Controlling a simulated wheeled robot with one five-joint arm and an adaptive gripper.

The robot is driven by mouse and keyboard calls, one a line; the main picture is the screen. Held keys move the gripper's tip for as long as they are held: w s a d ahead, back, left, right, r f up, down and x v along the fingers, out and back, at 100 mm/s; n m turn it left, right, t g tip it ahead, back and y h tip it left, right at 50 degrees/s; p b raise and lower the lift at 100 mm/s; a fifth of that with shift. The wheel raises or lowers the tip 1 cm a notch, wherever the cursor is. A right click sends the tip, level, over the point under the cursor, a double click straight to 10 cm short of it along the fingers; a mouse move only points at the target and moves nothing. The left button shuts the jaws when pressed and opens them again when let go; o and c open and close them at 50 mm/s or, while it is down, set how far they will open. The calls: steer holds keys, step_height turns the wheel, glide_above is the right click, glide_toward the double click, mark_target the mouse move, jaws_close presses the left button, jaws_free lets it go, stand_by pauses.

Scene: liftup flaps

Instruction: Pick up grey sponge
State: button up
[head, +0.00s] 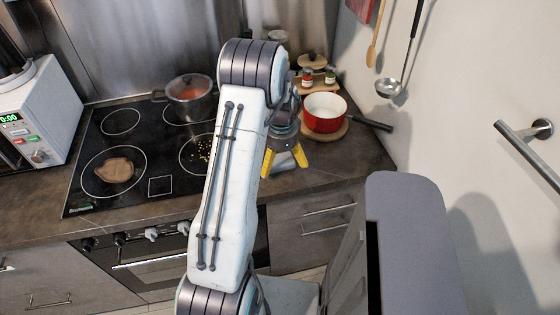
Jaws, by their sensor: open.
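My gripper (285,161) points down over the countertop, right of the stove, with its yellow fingers apart. A grey sponge (284,163) appears on the counter between and just behind the fingers. It is small in the head view and partly covered by the fingers and the gripper body. I cannot tell whether the fingers touch it. My arm crosses the middle of the view and hides part of the stove and counter.
A red pan (325,114) with a dark handle sits on a round wooden board just right of my gripper. A pot (190,101) stands on the black stove (136,137). A white microwave (40,115) is at the left. Small jars (307,79) stand behind the pan.

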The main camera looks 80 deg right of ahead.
mark_target(281, 162)
steer(key=shift+f, duration=0.4)
steer(key=shift+c, duration=0.5)
steer(key=c, duration=0.8)
steer(key=shift+o, duration=0.2)
steer(key=shift+r, duration=0.15)
steer(key=shift+r, duration=0.55)
step_height(281, 162, up, 2)
steer(key=shift+d+r+b, duration=0.1)
steer(key=shift+r+b, duration=0.1)
steer(key=shift+b, duration=0.3)
steer(key=s+a+r+b, duration=0.1)
steer(key=s+a+r, duration=0.1)
steer(key=s+r, duration=0.5)
steer(key=s, duration=0.4)
steer(key=shift+s+r+b, duration=0.15)
steer(key=shift+s+b, duration=0.15)
